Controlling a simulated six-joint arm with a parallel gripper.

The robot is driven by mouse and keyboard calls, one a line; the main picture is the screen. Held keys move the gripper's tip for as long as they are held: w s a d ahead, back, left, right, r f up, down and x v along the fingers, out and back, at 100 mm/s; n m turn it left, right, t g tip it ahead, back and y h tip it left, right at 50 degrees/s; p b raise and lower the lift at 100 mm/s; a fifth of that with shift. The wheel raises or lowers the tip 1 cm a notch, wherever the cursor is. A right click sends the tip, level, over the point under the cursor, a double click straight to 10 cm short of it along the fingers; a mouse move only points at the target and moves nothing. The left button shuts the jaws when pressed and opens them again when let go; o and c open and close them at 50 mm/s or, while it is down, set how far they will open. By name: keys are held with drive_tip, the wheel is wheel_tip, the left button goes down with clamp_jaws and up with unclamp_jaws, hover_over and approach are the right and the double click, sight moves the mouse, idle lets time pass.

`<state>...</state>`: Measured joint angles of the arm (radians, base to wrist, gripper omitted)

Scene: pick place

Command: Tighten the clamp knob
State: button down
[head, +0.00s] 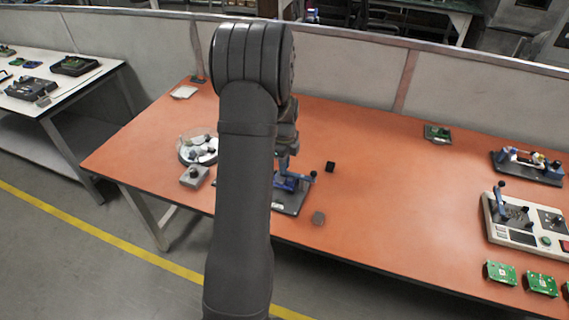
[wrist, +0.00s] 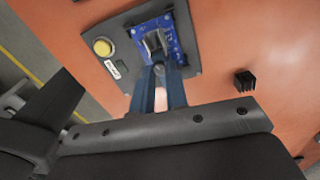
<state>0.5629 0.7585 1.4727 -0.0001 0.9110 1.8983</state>
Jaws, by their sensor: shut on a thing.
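The clamp fixture (wrist: 122,52) is a dark plate with a blue board (wrist: 172,25), a grey metal clamp (wrist: 152,42), a yellow button and a white label. My gripper (wrist: 158,80) reaches over it with two blue-grey fingers, shut on a small grey rounded part, apparently the clamp knob (wrist: 160,69). The fingers hide much of the knob. In the head view the fixture (head: 292,203) lies near the table's front edge, partly hidden behind my arm. A blue lever with a dark tip shows at its right side.
A round tray of parts (head: 184,152) and a grey button box (head: 194,175) stand left. A control panel (head: 495,235) and green boards (head: 501,272) are far right. The table's middle right is clear.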

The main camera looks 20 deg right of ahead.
drive_tip(key=shift+r, duration=0.15)
drive_tip(key=c, duration=1.4)
unclamp_jaws()
wheel_tip(320, 180, up, 17)
drive_tip(key=shift+r, duration=0.15)
wheel_tip(320, 180, down, 18)
drive_tip(key=shift+r, duration=0.2)
